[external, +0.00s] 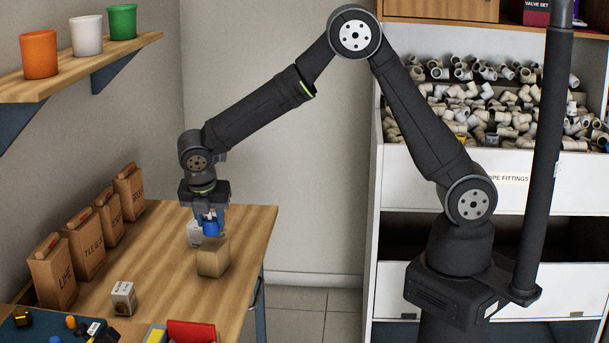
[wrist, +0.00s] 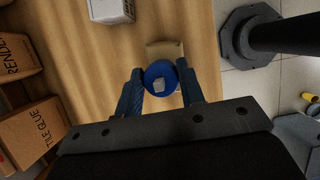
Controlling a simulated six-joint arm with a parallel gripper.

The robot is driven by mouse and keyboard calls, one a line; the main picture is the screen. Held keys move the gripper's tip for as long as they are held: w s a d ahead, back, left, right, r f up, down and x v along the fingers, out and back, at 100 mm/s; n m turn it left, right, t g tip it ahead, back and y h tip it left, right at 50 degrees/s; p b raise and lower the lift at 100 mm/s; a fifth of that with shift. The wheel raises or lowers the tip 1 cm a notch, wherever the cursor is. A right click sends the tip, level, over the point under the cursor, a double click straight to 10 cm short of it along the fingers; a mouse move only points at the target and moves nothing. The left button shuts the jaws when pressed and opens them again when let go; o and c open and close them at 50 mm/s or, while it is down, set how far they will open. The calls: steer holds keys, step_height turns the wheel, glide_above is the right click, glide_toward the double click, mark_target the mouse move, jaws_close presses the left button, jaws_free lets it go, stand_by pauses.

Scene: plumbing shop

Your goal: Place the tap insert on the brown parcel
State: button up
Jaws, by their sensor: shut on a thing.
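My gripper (external: 211,221) points down over the wooden bench, shut on a blue round piece that I take to be the tap insert (external: 211,229). In the wrist view the tap insert (wrist: 160,77) sits between the two fingertips (wrist: 162,88), with a small grey square part on its face. The brown parcel (external: 213,257) is a small tan box on the bench, just below the insert in the external view. In the wrist view the parcel (wrist: 166,49) shows just beyond the insert, which partly covers it. I cannot tell whether they touch.
Several brown bags (external: 84,246) line the wall. A blue tray (external: 22,333) with small parts lies at front left. The bench's right edge is close to the parcel.

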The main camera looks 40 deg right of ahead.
mark_target(209, 221)
steer(key=shift+f, duration=1.35)
steer(key=shift+f, duration=0.1)
steer(key=o, duration=1)
steer(key=v, duration=1.2)
steer(key=shift+d, duration=0.1)
